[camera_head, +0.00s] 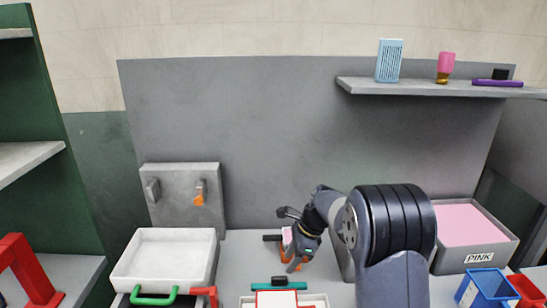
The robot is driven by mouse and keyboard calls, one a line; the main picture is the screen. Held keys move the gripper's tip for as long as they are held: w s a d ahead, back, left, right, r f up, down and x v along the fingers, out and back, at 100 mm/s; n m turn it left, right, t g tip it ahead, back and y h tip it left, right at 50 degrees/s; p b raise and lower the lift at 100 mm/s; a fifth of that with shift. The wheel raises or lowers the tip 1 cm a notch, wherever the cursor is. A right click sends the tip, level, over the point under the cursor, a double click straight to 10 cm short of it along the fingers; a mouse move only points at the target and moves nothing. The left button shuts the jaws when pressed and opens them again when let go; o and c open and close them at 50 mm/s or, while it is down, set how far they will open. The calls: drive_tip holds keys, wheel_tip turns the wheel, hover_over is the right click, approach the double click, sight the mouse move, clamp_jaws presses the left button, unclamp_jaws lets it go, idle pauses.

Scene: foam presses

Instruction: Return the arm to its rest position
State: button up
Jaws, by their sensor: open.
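My dark grey arm (392,232) rises from the bottom right of centre and bends over to the left. My gripper (290,236) is at its end, low over the worktop and open. A small pink and white thing (287,237) shows beside the gripper, partly hidden by it; I cannot tell whether they touch. An orange piece (295,265) shows just below the gripper.
A white tray (136,262) with a green handle stands left. A grey bin (447,259) labelled PINK, holding pink foam, stands right of my arm, with a blue bin (485,288) in front. A wall shelf (420,88) hangs above. A red frame (38,272) stands far left.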

sight(278, 277)
drive_tip(key=p+x, duration=0.1)
drive_tip(key=x, duration=0.7)
drive_tip(key=shift+a+f, duration=0.1)
drive_tip(key=shift+f, duration=0.2)
drive_tip(key=shift+w+r, duration=0.1)
drive_tip(key=shift+r, duration=0.1)
drive_tip(key=shift+r+b, duration=0.3)
drive_tip(key=shift+r, duration=1.1)
